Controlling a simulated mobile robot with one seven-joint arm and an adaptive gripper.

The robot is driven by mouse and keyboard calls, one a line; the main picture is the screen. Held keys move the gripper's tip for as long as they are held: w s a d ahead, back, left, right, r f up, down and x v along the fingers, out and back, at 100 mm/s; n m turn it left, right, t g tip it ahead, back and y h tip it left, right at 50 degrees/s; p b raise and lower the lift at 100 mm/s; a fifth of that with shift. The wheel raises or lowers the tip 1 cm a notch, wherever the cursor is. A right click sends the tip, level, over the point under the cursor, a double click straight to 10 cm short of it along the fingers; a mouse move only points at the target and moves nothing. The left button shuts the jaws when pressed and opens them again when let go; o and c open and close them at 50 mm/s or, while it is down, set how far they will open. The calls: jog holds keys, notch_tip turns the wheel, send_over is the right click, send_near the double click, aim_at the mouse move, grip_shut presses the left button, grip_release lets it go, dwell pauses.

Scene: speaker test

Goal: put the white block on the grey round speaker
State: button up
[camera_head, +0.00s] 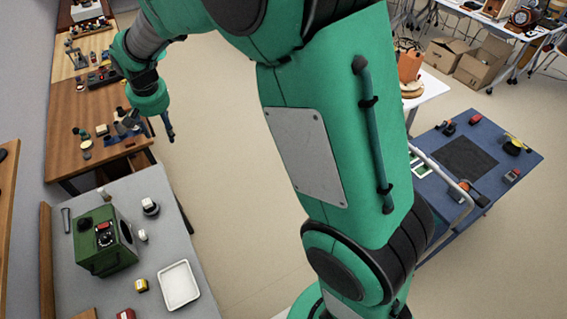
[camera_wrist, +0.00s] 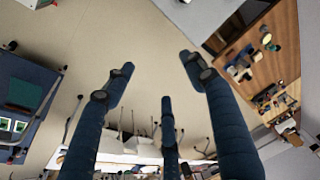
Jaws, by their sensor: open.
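My gripper (camera_head: 150,125) is at the upper left of the head view, by the right edge of the wooden table. In the wrist view its dark blue fingers (camera_wrist: 158,78) are spread, with nothing between them. A small round grey-and-white thing (camera_head: 150,206) with dark parts stands on the grey table; it may be the grey round speaker. A small whitish thing (camera_head: 142,235) just below it may be the white block. A pale blocky piece (camera_head: 102,130) also lies on the wooden table. I cannot tell which is the white block. My gripper is apart from all of these.
The grey table (camera_head: 205,295) also bears a green box (camera_head: 104,240), a white tray (camera_head: 178,285) and a yellow cube (camera_head: 141,285). The wooden table (camera_head: 62,150) holds several small items. A blue table (camera_head: 440,140) stands at right. Open floor lies between.

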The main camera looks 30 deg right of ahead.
jog(key=s+d+r+t, duration=0.1)
jog(key=s+d+r, duration=0.55)
jog(key=s, duration=0.35)
jog(key=s+d+r, duration=0.6)
jog(key=s+r, duration=0.1)
jog(key=s, duration=0.2)
jog(key=s+d, duration=0.3)
jog(key=s, duration=0.8)
jog(key=s+d+n+t, duration=0.1)
jog(key=s+d, duration=0.3)
jog(key=s, duration=0.6)
jog(key=shift+s+f+h, duration=0.15)
jog(key=shift+s+h, duration=0.15)
jog(key=shift+s, duration=0.05)
jog(key=shift+f, duration=0.1)
notch_tip(320, 180, down, 10)
jog(key=b, duration=1)
